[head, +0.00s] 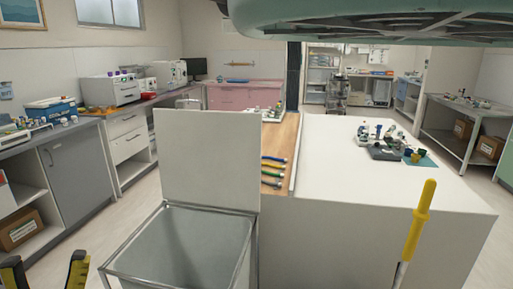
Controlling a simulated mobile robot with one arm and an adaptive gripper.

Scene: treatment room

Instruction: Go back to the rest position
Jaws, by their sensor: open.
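My gripper (45,268) shows at the bottom left corner. Only its two black and yellow fingers are in view, standing apart, with nothing seen between them. The rest of the gripper and the arm are cut off by the picture's lower edge. The fingers are left of the grey bin (110,268), which has its white lid (208,155) standing upright at the back. No rest position is marked in the picture.
A white counter (340,190) with a wooden strip holding several coloured-handled tools stands behind the bin. A yellow-handled rod (418,222) rises at the front right. A large green-grey overhead fixture (400,12) hangs at the top. Open floor (95,215) lies to the left.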

